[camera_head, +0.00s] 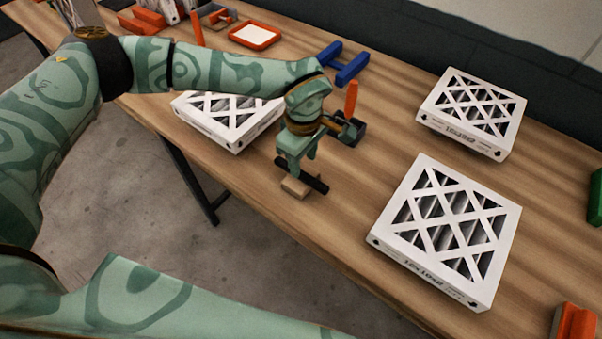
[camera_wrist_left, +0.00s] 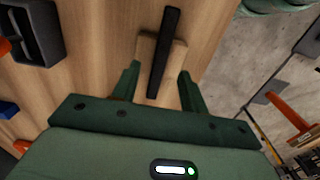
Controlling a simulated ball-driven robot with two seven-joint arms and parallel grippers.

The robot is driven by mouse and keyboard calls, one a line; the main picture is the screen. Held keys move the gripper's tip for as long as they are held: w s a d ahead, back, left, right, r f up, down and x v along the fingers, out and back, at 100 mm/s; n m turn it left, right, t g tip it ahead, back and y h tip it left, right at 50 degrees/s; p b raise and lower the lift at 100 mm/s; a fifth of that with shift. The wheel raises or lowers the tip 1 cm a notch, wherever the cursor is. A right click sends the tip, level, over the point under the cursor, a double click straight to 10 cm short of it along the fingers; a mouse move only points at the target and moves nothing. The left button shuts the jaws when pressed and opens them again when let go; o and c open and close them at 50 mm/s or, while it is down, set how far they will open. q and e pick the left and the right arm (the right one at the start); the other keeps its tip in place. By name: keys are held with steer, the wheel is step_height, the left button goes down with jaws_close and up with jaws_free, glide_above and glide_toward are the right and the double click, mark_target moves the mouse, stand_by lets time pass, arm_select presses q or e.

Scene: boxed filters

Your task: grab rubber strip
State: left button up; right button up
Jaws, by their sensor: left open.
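The rubber strip (camera_wrist_left: 166,48) is a thin black bar. It lies across a small light wooden block (camera_wrist_left: 178,52) on the wooden table. In the head view the strip (camera_head: 316,184) shows just below my left gripper (camera_head: 297,170), and the block (camera_head: 294,188) sits near the table's front edge. My left gripper (camera_wrist_left: 160,84) is open in the left wrist view, with the near end of the strip between its two fingers. I cannot tell whether the fingers touch it. My right gripper is not in view.
White boxed filters lie to the right (camera_head: 446,232), at the back right (camera_head: 472,114) and left of my gripper (camera_head: 232,120). A dark holder with an orange handle (camera_head: 351,98) stands just behind the gripper. A blue tool (camera_head: 343,64) lies farther back.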

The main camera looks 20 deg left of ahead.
arm_select(q)
steer(key=f, duration=0.4)
steer(key=shift+w+a+f, duration=0.15)
steer(key=shift+a+f, duration=0.05)
steer(key=shift+a, duration=0.1)
jaws_close()
steer(key=shift+r, duration=0.15)
